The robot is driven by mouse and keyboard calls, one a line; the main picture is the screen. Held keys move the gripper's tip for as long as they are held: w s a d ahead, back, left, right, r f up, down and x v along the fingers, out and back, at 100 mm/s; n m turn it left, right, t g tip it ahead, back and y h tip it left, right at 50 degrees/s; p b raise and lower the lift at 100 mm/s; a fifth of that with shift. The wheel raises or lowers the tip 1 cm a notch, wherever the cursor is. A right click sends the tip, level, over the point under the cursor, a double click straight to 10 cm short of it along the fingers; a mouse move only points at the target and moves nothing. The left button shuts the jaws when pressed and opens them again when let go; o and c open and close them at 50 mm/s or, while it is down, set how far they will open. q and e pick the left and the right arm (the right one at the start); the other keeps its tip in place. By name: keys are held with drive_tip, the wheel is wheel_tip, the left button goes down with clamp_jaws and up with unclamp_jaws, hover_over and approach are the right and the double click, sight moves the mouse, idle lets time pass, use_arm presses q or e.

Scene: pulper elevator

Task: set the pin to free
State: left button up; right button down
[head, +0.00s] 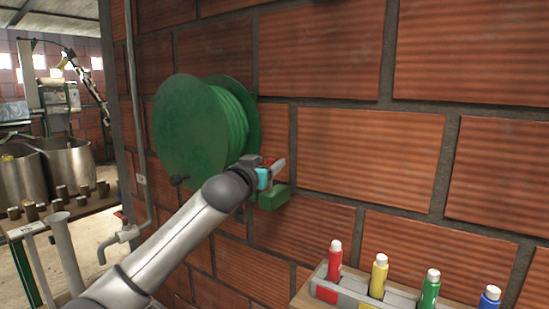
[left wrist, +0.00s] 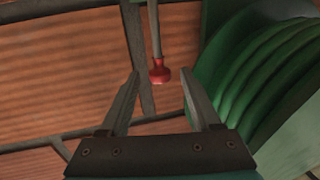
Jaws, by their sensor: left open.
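The pin seems to be the grey rod with a red flared knob (left wrist: 160,75) in the left wrist view. A small red patch (head: 270,161) beside my gripper in the head view may be the same knob. My left gripper (head: 279,166) is open at the brick wall, just right of the green hose reel (head: 188,127). In the left wrist view the knob appears between the two fingertips, with gaps on both sides. I cannot tell its depth relative to the tips. The reel (left wrist: 265,75) fills the right side there. The pin's mount is hidden. My right gripper is not in view.
A green block (head: 273,198) sits on the wall just below the gripper. A shelf (head: 305,297) with red, yellow, green and blue bottles is at lower right. A grey pipe and tap (head: 120,237) run left of the reel. A table with metal pots (head: 70,165) stands far left.

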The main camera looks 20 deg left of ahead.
use_arm(q)
drive_tip(key=shift+w+a, duration=0.2)
drive_tip(key=shift+w, duration=2.35)
clamp_jaws()
